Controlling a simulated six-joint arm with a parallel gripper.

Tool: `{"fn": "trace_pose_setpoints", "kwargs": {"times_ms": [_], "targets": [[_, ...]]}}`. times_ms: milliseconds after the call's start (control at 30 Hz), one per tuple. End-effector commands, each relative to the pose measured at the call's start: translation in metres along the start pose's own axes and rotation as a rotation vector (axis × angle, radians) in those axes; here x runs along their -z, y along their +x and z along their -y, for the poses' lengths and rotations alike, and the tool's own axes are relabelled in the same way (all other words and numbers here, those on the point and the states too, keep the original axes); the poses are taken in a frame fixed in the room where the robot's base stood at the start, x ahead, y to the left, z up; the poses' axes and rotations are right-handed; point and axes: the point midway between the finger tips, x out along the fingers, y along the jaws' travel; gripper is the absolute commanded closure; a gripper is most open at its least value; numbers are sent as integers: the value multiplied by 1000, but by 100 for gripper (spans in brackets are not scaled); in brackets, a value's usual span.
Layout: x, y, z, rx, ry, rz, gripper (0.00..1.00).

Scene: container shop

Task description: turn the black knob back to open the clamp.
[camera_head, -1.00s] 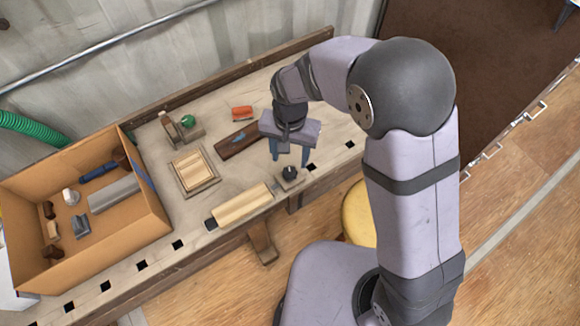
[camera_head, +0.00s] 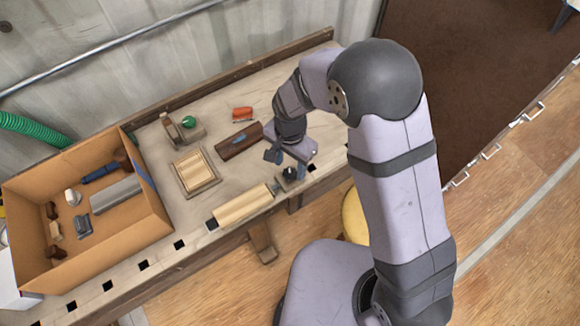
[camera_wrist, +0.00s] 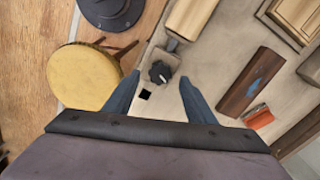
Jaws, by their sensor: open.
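The black knob (camera_head: 290,173) sits on a small grey clamp block at the front edge of the workbench, at the right end of a pale wooden piece (camera_head: 243,205). In the wrist view the knob (camera_wrist: 160,72) shows a light pointer mark and lies ahead of the fingers, nearer the left one. The grey clamp block (camera_wrist: 168,58) is under it. My gripper (camera_head: 284,164) is open and empty, just above and beside the knob in the head view. In the wrist view my gripper (camera_wrist: 155,88) has its two blue-grey fingers spread wide. I cannot tell the exact height gap.
A dark wooden block (camera_head: 240,141), an orange-red item (camera_head: 243,113), a framed wooden panel (camera_head: 196,172) and a plane with a green knob (camera_head: 189,122) lie on the bench. A cardboard box (camera_head: 155,218) of tools stands left. A yellow stool (camera_wrist: 84,78) is beside the bench.

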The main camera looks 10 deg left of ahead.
Motion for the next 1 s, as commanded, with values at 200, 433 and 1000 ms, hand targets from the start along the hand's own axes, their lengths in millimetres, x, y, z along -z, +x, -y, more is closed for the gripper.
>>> {"fn": "trace_pose_setpoints", "kwargs": {"times_ms": [200, 433, 1000], "targets": [[0, 21, 0, -2, -1, 1, 50], [0, 29, 0, 0, -1, 0, 50], [0, 29, 0, 1, -3, 0, 91]]}}
